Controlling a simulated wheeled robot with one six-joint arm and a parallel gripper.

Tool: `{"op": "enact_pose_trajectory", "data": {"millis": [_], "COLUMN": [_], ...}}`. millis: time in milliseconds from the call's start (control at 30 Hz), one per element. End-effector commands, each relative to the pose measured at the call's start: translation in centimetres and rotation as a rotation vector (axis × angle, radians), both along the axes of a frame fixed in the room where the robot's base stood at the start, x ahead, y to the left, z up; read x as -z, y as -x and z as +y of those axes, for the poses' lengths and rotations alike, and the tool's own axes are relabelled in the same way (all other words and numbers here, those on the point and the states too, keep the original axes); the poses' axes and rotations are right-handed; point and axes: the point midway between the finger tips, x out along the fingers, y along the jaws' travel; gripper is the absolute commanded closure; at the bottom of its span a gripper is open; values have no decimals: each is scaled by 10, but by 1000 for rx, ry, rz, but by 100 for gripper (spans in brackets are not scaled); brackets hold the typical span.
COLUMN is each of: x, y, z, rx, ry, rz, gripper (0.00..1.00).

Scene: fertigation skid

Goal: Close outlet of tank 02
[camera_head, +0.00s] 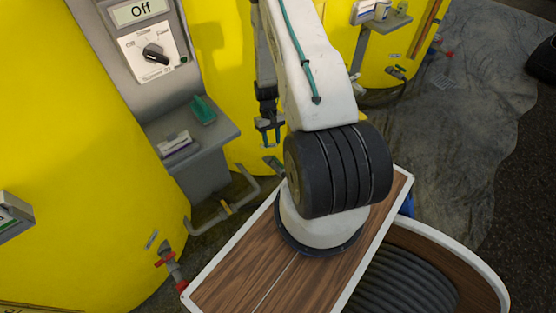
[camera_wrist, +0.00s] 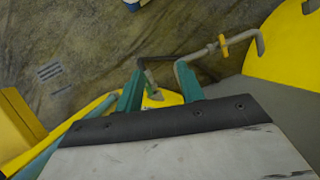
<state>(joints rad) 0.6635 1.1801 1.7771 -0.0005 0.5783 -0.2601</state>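Several large yellow tanks stand around me, and I cannot read a tank 02 label on any of them. A red-handled valve (camera_head: 167,261) is low on the near left tank (camera_head: 70,150). A grey pipe with a yellow valve handle (camera_head: 225,207) runs near the floor below the control panel; a similar yellow handle shows in the wrist view (camera_wrist: 223,46). My gripper (camera_head: 269,137) hangs pointing down beside the middle tank (camera_head: 222,60), above the pipe. Its teal fingers are apart in the wrist view (camera_wrist: 160,82), with a small pale fitting visible beyond them, apparently ungripped.
A grey control panel (camera_head: 152,52) reads "Off" and has a black rotary knob. Its shelf (camera_head: 215,140) carries a green item and a small box. Open floor (camera_head: 450,130) extends to the right.

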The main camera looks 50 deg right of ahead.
Motion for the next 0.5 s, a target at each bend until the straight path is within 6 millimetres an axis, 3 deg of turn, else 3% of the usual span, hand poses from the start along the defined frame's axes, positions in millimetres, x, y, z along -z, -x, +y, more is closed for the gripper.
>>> {"op": "enact_pose_trajectory", "data": {"millis": [33,100,233,333,500], "x": [37,78,141,173,182], "y": [10,16,18,4,-26], "z": [-4,-12,-26,-46,-74], "rx": [3,-4,-34,-79,-152], "ry": [-2,12,57,123,211], "rz": [-10,-42,-123,-213,-323], "gripper": [62,62,62,62,62]}}
